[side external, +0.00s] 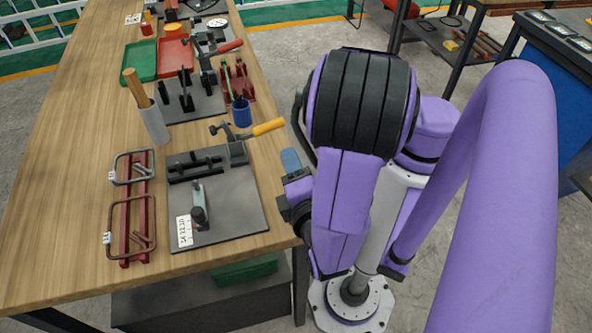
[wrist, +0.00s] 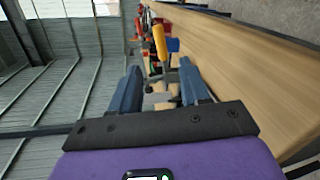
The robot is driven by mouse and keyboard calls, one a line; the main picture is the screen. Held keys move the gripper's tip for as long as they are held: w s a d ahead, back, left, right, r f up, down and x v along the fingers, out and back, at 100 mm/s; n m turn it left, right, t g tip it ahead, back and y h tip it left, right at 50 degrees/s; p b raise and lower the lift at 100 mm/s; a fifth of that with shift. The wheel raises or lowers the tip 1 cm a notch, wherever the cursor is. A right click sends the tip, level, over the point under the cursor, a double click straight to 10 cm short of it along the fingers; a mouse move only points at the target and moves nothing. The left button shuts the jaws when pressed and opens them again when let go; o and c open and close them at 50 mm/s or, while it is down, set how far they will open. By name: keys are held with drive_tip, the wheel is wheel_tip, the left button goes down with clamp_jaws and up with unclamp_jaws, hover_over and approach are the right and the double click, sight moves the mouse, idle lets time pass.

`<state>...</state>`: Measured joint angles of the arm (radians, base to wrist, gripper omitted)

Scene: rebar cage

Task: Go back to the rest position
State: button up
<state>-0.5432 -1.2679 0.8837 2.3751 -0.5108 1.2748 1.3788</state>
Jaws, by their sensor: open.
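My gripper (wrist: 160,84) is open, its two blue fingers apart with nothing held between them. In the side external view one blue finger of my gripper (side external: 291,163) shows at the table's right edge, beside the near fixture plate (side external: 238,207). The rest of the gripper is hidden behind my arm. The plate carries black blocks and a toggle clamp with a yellow handle (side external: 268,127). In the wrist view the yellow handle (wrist: 160,42) shows beyond the fingers.
Two bent rebar frames (side external: 117,199) lie on a red stand (side external: 134,222) at the table's left. A grey cup (side external: 155,127) with a wooden handle, a blue cup (side external: 241,116), a second fixture, and green (side external: 141,60) and red trays (side external: 175,56) stand farther back. The wooden table's left strip is clear.

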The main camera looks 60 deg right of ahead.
drive_tip(key=shift+s+a+r, duration=0.1)
drive_tip(key=shift+s+a, duration=0.2)
drive_tip(key=shift+a, duration=0.05)
drive_tip(key=s+d+r+n+g+y, duration=0.1)
drive_tip(key=s+d+r+g+y, duration=0.1)
drive_tip(key=d+r+g+y, duration=0.7)
drive_tip(key=d+g+y, duration=0.1)
drive_tip(key=d+y, duration=0.1)
drive_tip(key=y, duration=0.1)
drive_tip(key=shift+r, duration=0.2)
idle(0.3)
